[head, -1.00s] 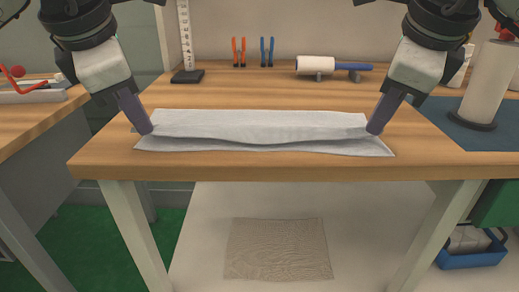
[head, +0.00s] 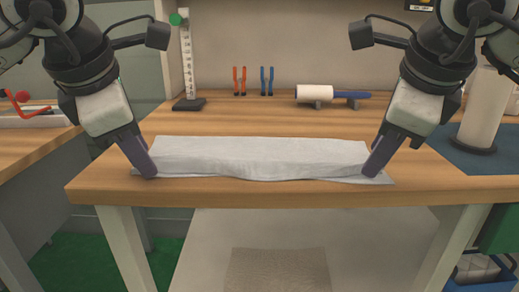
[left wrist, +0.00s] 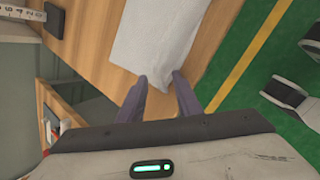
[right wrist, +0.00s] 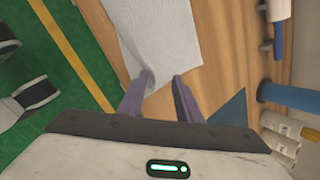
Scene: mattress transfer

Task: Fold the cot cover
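The white cot cover (head: 262,158) lies as a long, wide strip along the front of the wooden table. Its upper layer reaches close to the front edge, and a thin lower layer shows at the front right corner. My left gripper (head: 151,174) is at the cover's front left corner. In the left wrist view its fingers (left wrist: 161,84) stand apart, with the cover's corner between their tips. My right gripper (head: 371,172) is at the front right corner. In the right wrist view its fingers (right wrist: 163,82) are apart, with the cover's edge bunched beside one finger.
The table (head: 270,122) is clear behind the cover. A white roller with a blue handle (head: 330,93), red and blue clamps (head: 240,80) and an upright ruler (head: 188,60) stand at the back. A paper roll (head: 482,112) stands on a blue mat at right.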

